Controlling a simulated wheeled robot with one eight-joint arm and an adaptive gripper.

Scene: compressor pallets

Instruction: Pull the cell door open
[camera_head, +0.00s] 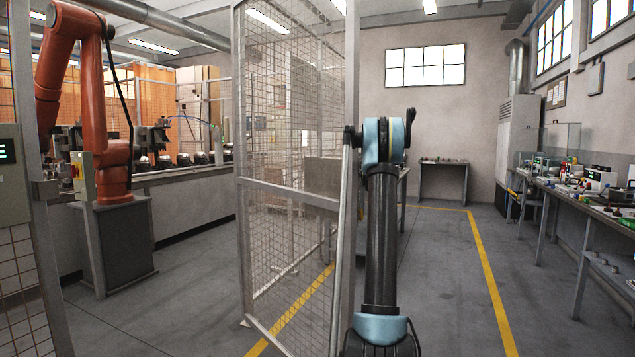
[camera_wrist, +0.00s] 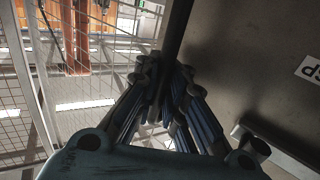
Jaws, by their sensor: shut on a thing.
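The cell door (camera_head: 290,130) is a grey mesh panel in a metal frame. It stands swung out at an angle, with its near upright edge beside my arm. A wide gap shows between it and the fence part on the left. In the wrist view, the fingers of my gripper (camera_wrist: 165,105) are closed around a dark bar (camera_wrist: 180,25), which seems to be the door's handle. Mesh (camera_wrist: 25,50) shows at the left there. In the head view my gripper is hidden behind my blue and black arm. How the bar joins the door is not clear.
Inside the cell an orange robot arm (camera_head: 110,90) stands on a grey pedestal (camera_head: 125,235). A control box (camera_head: 12,175) is on the left fence. Benches (camera_head: 600,215) line the right wall. The floor (camera_head: 440,290) right of my arm is clear, with yellow lines.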

